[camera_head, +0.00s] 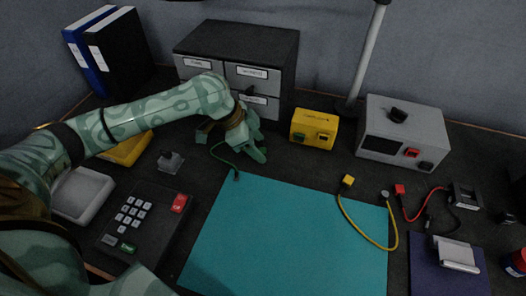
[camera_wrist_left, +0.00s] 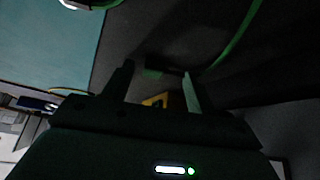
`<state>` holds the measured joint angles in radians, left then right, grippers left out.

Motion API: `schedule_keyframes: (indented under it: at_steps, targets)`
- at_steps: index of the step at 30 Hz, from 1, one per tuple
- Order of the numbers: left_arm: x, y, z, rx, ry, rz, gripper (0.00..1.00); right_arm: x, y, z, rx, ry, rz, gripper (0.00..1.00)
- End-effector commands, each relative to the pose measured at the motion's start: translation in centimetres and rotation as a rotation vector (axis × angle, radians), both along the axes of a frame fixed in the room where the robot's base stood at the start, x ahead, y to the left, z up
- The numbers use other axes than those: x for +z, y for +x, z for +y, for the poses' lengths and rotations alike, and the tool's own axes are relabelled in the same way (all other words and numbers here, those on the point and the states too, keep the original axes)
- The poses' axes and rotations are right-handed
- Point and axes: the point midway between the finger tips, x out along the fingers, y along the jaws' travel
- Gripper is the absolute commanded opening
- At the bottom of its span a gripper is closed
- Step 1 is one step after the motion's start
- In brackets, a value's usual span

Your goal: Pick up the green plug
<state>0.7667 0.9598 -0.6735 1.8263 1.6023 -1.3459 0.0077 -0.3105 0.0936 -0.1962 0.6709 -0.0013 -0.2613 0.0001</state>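My left gripper (camera_head: 262,138) is low over the dark bench, between the drawer cabinet and the teal mat. Its fingers are apart in the left wrist view (camera_wrist_left: 158,85). There a small green piece on a dark body, which looks like the green plug (camera_wrist_left: 152,73), shows between the fingertips, with no clear contact. A green cable (camera_wrist_left: 236,42) runs close to it. In the head view the hand hides the plug; the green cable (camera_head: 222,160) curves out from under it to a dark end by the mat. My right gripper is not in view.
A yellow box (camera_head: 314,130) with a green socket stands right of the hand. The drawer cabinet (camera_head: 240,60) is behind it. A grey device (camera_head: 402,133), yellow cable (camera_head: 365,238) and red cable (camera_head: 415,213) lie further right.

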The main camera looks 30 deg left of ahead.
Motion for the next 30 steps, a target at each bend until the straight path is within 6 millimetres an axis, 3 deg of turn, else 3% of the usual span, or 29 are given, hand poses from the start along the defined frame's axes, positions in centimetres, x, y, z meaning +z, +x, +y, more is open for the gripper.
schedule_keyframes:
  at_steps: [1, 4, 14, 19, 24, 30]
  targets:
    - [0.0, 0.0, 0.0, 0.000, 0.000, 0.000, 0.42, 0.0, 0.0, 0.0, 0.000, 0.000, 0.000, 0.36]
    - [0.0, 0.0, 0.0, 0.000, 0.000, 0.000, 0.16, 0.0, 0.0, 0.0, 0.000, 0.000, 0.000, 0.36]
    - [0.1, 0.0, 0.0, 0.000, 0.000, 0.000, 0.15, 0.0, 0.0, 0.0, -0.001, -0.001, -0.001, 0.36]
    - [1.1, 0.0, 0.0, -0.001, 0.000, -0.003, 0.15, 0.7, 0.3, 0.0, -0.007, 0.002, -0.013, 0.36]
    - [4.1, 0.0, 0.0, 0.000, 0.000, -0.008, 0.15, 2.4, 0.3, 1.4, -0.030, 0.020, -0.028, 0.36]
    - [8.5, -2.9, -2.0, -0.004, 0.000, -0.010, 0.15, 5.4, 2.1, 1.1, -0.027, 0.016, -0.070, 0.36]
